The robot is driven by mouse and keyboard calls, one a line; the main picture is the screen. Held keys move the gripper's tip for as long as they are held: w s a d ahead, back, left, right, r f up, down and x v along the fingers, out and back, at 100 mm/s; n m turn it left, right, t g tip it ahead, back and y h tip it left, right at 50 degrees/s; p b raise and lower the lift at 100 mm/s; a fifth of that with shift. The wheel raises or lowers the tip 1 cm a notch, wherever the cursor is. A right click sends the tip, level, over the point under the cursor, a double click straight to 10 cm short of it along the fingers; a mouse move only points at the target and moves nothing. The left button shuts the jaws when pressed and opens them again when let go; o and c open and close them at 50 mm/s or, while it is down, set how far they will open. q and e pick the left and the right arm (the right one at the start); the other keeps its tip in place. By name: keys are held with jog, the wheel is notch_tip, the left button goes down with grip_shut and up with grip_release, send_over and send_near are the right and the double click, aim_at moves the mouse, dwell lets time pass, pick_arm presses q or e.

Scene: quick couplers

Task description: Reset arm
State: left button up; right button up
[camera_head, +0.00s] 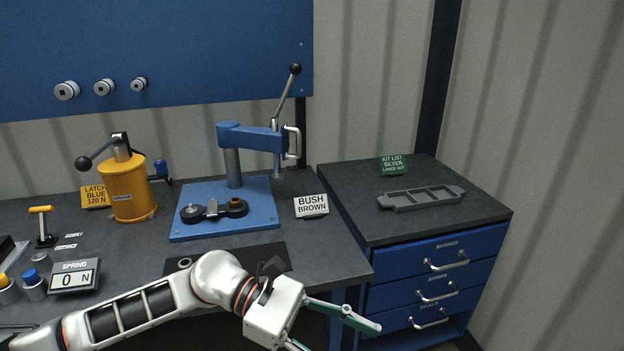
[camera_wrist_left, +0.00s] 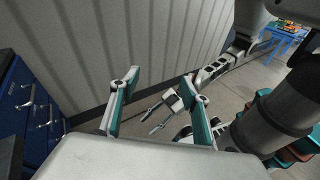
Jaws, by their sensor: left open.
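My left arm comes in from the left over the front of the workbench. Its white gripper (camera_head: 338,337) with green-edged fingers is open and empty, in front of the bench edge near the blue drawer cabinet. In the left wrist view the two fingers of this gripper (camera_wrist_left: 158,100) stand wide apart with nothing between them. My right gripper (camera_wrist_left: 147,124) shows farther off in that view, over the floor, with its fingers apart and nothing seen between them. It is not in the head view.
A blue lever press (camera_head: 235,140) with a dark linked part (camera_head: 214,210) on its base stands on the bench. A yellow press (camera_head: 130,190) is left of it. A grey tray (camera_head: 420,198) lies on the blue drawer cabinet (camera_head: 430,275). A dark mat (camera_head: 275,256) lies near the arm.

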pick_arm(q)
jog(key=w+r+n+t+h, duration=0.25)
jog(key=n+t+h, duration=0.2)
jog(key=n, duration=0.55)
jog(key=w+r+n+t+h, duration=0.1)
jog(key=w+n+t+h, duration=0.25)
jog(key=n+t, duration=0.4)
jog(key=w+a+f+n+t+y, duration=0.3)
jog(key=a+f+n+t+y, duration=0.25)
jog(key=n, duration=0.55)
jog(key=w+a+f+n+t+y, duration=0.35)
jog(key=a+f+n+y, duration=0.2)
jog(key=n, duration=0.45)
jog(key=s+a+f+n+g+y, duration=0.1)
jog(key=s+a+f+n+y, duration=0.2)
jog(key=f, duration=0.6)
jog(key=s+a+f+n+g+y, duration=0.2)
jog(key=s+a+f+n+y, duration=0.1)
jog(key=s+a+f+n, duration=0.4)
jog(key=s+a+f+n+g+y, duration=0.1)
jog(key=s+a+f+n+y, duration=0.1)
jog(key=s+a+f+n, duration=0.4)
notch_tip(320, 180, down, 5)
jog(key=shift+r+n+g+y, duration=0.2)
jog(key=shift+n+g+y, duration=0.2)
jog(key=shift+n, duration=0.05)
